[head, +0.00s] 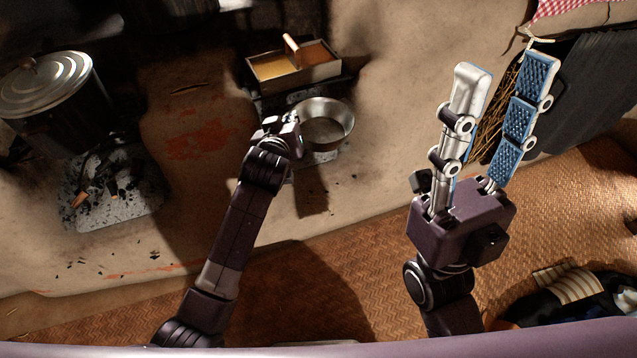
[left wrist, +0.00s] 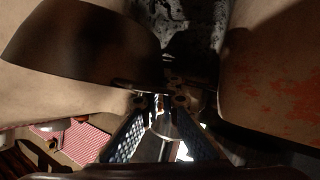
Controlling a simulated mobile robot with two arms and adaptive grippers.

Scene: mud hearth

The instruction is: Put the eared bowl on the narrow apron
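The eared bowl (head: 326,124) is a shallow shiny metal bowl, upright, right of the middle hearth. In the left wrist view its dark outer side (left wrist: 85,48) fills the upper left. My left gripper (head: 290,128) is at the bowl's left rim. In the left wrist view its fingers (left wrist: 160,100) come together at the rim and appear shut on the bowl's ear; the tips are in shadow. A grey slab (head: 327,156), apparently the narrow apron, shows below the bowl; I cannot tell whether they touch. My right gripper (head: 505,82) is open, empty and well to the right.
A wooden tray (head: 295,72) with orange contents and a handle stands just behind the bowl. A lidded pot (head: 48,92) stands at the left, above an ash-covered slab (head: 115,200) with charred sticks. Clay surface in front of the bowl is clear. A checkered cloth (head: 572,8) lies far right.

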